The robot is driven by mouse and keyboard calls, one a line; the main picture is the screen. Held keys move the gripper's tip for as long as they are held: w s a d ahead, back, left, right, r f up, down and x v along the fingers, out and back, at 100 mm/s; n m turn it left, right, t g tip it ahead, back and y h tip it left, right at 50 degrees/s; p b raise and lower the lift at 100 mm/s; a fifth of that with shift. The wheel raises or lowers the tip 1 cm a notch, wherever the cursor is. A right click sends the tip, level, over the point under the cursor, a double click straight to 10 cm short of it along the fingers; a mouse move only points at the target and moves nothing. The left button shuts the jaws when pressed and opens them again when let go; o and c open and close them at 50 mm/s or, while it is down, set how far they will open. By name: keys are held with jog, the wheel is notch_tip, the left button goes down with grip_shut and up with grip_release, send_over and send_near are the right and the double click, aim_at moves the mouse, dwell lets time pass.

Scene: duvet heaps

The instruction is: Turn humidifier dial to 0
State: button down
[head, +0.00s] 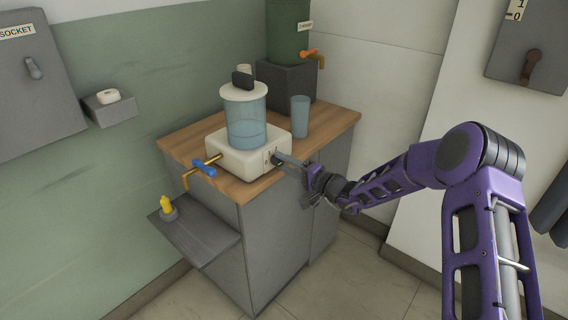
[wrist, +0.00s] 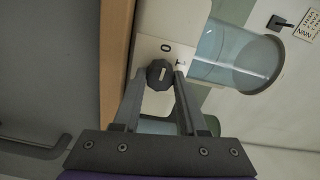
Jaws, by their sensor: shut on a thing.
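The humidifier has a white base (head: 225,152) and a clear blue tank (head: 246,122) with a white lid, and stands on the wooden counter top. Its dark faceted dial (wrist: 154,68) is on the base's side, with a "0" mark and another mark beside it in the wrist view. A pale line shows on the dial's face; I cannot tell for sure which mark it points to. My gripper (wrist: 158,76) has one finger on each side of the dial and is shut on it. In the head view my gripper (head: 278,160) reaches the base's right side, and its fingers partly hide the dial.
A blue cup (head: 299,117) stands behind the humidifier, near a dark green dispenser (head: 289,32) with an orange tap. A brass pipe with a blue handle (head: 204,167) is at the front left. A grey shelf (head: 205,240) holds a yellow-topped item (head: 167,206).

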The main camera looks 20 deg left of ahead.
jog(key=shift+n, duration=0.4)
jog(key=shift+c, duration=2.2)
grip_release()
jog(key=shift+d, duration=0.1)
jog(key=v, duration=1.7)
jog(key=shift+p, duration=0.45)
jog(key=shift+s+d+f, duration=0.1)
jog(key=shift+s, duration=0.05)
